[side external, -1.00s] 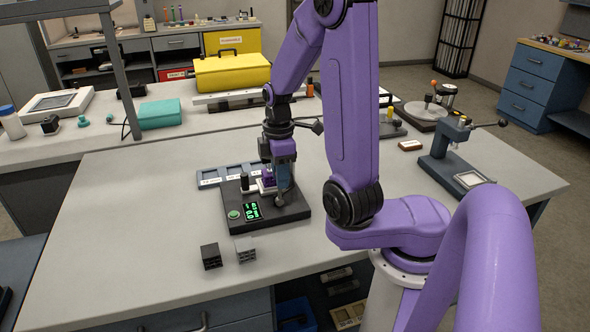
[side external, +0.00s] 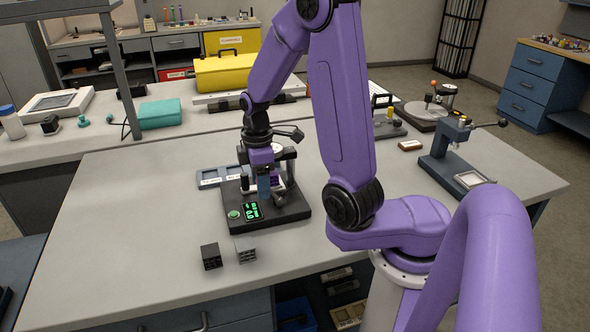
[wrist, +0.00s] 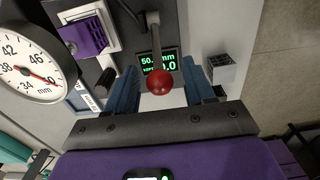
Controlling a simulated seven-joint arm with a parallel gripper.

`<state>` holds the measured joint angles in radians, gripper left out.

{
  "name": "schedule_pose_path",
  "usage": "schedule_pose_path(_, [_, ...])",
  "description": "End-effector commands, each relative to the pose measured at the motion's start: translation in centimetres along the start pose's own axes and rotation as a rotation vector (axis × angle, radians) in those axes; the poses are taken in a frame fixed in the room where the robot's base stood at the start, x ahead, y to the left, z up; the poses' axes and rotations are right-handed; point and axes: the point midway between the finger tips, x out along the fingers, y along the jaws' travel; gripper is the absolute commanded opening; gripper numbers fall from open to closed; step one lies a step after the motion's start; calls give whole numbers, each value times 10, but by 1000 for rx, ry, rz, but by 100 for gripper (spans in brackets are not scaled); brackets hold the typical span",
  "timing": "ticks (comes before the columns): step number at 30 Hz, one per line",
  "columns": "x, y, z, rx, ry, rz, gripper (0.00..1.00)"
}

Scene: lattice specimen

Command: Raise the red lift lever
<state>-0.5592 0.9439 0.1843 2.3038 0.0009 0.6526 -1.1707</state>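The red lift lever shows in the wrist view as a red ball knob (wrist: 160,82) on a grey rod. The knob appears between the two blue fingers of my open gripper (wrist: 160,88), with a gap on each side. In the side external view my gripper (side external: 265,190) points down over the black gauge base (side external: 288,209) and hides the knob. A purple block (wrist: 85,37) sits on a white platform at the upper left of the wrist view, next to the round dial (wrist: 20,70).
Two dark lattice cubes, one black (side external: 211,257) and one grey (side external: 245,250), stand in front of the base. A blue-grey labelled tray (side external: 208,178) lies behind it. A small press (side external: 450,155) stands at right. The table's left side is clear.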

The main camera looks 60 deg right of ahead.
Motion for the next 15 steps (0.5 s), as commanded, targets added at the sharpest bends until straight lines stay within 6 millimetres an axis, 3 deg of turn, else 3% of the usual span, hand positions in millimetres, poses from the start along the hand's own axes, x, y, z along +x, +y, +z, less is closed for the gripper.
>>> schedule_pose_path(7, [-3,0,0,0,0,1,53])
schedule_pose_path(15, [-30,1,0,1,1,3,53])
